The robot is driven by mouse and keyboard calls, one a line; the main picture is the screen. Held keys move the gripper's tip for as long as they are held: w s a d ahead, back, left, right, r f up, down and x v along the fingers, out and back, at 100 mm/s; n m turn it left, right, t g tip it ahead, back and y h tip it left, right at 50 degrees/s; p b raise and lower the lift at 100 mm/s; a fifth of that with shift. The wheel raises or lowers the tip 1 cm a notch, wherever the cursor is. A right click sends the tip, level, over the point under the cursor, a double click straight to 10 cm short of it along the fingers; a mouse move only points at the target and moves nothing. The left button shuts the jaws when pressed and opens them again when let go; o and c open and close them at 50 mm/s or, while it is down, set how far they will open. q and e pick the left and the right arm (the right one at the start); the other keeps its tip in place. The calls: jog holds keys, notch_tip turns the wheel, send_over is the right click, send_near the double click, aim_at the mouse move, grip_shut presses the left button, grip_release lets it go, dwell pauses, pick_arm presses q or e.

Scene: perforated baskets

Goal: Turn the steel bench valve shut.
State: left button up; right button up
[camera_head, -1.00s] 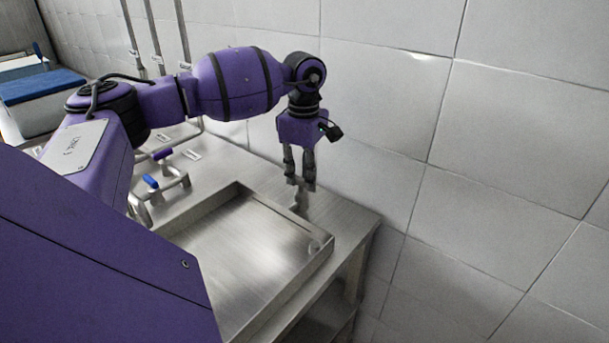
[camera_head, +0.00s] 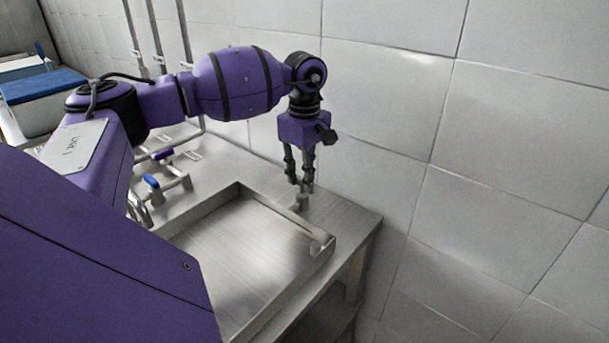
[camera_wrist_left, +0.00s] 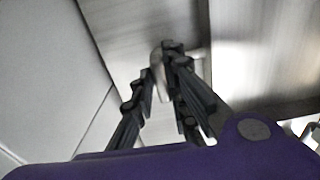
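The steel bench valve (camera_head: 302,201) stands on the bench beside the far right corner of the tray. It is small and partly hidden by my fingers, so how far it is turned is unclear. My left gripper (camera_head: 300,184) points down from above with its fingertips at the valve. In the left wrist view the fingers of my left gripper (camera_wrist_left: 160,66) close in on both sides of a pale steel piece, the valve's handle (camera_wrist_left: 157,72). My right gripper is not in view.
A shallow steel tray (camera_head: 322,246) is set in the steel bench (camera_head: 352,219). Pipes with a blue handle (camera_head: 152,182) and a purple handle (camera_head: 162,154) stand left of it. A tiled wall (camera_head: 500,150) rises close behind my left gripper.

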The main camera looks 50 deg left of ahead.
pick_arm(q)
jog(key=o, duration=0.4)
notch_tip(320, 180, up, 12)
jog(key=shift+r, duration=0.1)
dwell(0.4)
dwell(0.4)
